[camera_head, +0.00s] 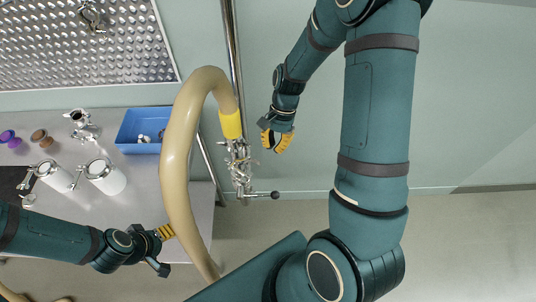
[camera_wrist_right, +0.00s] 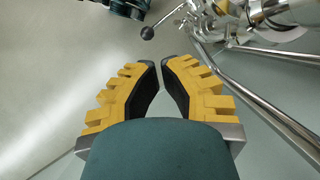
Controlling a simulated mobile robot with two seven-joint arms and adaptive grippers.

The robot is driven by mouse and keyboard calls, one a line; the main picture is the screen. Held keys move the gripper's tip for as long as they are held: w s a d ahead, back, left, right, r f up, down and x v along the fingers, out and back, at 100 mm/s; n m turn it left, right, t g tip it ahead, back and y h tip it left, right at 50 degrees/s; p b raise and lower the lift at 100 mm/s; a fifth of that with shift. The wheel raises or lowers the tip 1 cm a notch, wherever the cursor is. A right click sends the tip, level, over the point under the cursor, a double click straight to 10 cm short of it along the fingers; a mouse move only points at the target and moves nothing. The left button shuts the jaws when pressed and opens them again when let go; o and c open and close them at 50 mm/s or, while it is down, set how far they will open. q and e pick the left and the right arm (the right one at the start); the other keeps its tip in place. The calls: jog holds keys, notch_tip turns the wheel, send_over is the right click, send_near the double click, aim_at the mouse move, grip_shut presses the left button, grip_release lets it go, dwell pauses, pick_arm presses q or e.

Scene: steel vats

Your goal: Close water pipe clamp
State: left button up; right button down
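A tan hose (camera_head: 175,150) arches up and ends in a yellow cuff (camera_head: 231,125). Below the cuff is a metal pipe clamp assembly (camera_head: 239,167) with a lever ending in a dark ball, sticking out to the right. In the right wrist view the ball (camera_wrist_right: 148,33) and lever are beyond my fingertips, and the metal pipe fitting (camera_wrist_right: 265,12) is at upper right. My right gripper (camera_head: 277,140) is right of the clamp, apart from it; its yellow fingers (camera_wrist_right: 160,64) nearly meet at the tips, with nothing between. My left gripper (camera_head: 165,249) appears open, beside the hose's lower part.
A steel table (camera_head: 200,220) at left holds a blue bin (camera_head: 128,147), white canisters (camera_head: 107,178) and small purple and brown parts. A vertical steel pipe (camera_head: 232,45) rises behind the clamp. A perforated metal platform (camera_head: 85,45) is at upper left. Floor right of the clamp is clear.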

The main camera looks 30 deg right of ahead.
pick_arm(q)
jog(key=shift+r+p, duration=0.3)
pick_arm(e)
jog(key=shift+s+a+f, duration=0.1)
jog(key=shift+s+a, duration=0.45)
jog(key=shift+a, duration=0.35)
jog(key=shift+s+a, duration=0.5)
jog(key=shift+a, duration=0.4)
pick_arm(q)
jog(key=shift+a, duration=0.1)
